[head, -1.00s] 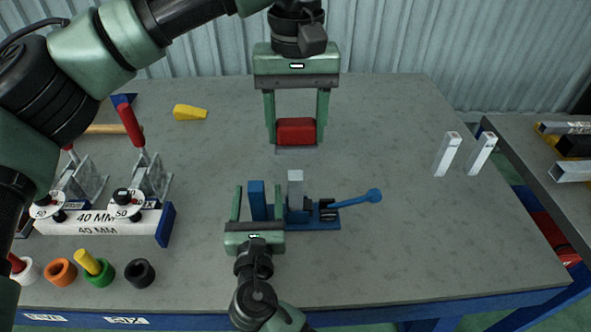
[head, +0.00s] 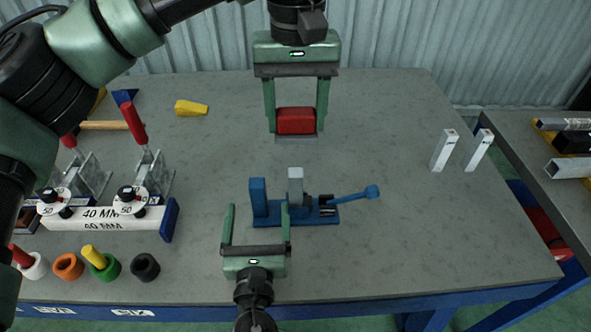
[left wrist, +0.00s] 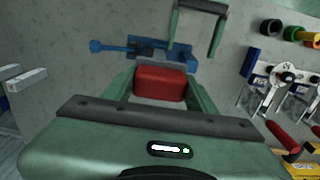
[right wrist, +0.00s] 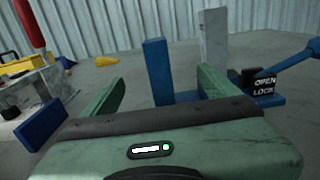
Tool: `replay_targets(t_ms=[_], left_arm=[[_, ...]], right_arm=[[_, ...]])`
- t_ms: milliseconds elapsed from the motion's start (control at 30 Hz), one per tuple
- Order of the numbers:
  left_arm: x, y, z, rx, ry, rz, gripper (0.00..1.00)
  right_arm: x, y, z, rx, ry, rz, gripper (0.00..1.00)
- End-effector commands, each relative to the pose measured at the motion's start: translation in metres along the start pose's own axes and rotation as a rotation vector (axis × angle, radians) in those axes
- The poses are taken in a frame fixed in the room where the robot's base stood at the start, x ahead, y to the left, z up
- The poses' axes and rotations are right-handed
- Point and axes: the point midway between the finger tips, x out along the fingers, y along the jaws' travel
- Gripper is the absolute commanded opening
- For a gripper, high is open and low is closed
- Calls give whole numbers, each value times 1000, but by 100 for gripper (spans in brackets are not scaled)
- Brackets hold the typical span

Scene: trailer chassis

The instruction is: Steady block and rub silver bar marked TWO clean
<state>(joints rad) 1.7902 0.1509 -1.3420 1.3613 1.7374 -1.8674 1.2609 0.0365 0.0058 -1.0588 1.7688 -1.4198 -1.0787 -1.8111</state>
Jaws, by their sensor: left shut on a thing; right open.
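My left gripper (head: 296,130) is shut on a red block (head: 296,121) with a grey underside, behind the blue fixture (head: 325,217). The red block also shows in the left wrist view (left wrist: 158,83). A silver bar (head: 295,186) stands upright in the fixture; it also shows in the right wrist view (right wrist: 214,50). No TWO mark is readable on it. The fixture has an upright blue block (head: 258,199) at its left end and a blue lever (head: 350,196) at its right. My right gripper (head: 257,212) is open and empty, in front of the blue block.
Two silver bars (head: 444,150) (head: 479,150) stand at the right. A yellow wedge (head: 191,107) lies behind. The table right of the lever is clear.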

Motion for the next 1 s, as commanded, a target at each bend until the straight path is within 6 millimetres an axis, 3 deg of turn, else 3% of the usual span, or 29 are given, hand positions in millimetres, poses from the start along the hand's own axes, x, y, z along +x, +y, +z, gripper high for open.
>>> replay_targets(t_ms=[300, 433, 800, 1000], left_arm=[[0, 0, 0, 0, 0, 0, 2], [0, 0, 0, 0, 0, 0, 2], [0, 0, 0, 0, 0, 0, 2], [0, 0, 0, 0, 0, 0, 2]], right_arm=[[0, 0, 0, 0, 0, 0, 91], [-10, 0, -1, 1, 3, 1, 91], [-85, 0, -1, 0, 4, 2, 91], [-112, 0, -1, 0, 3, 1, 91]])
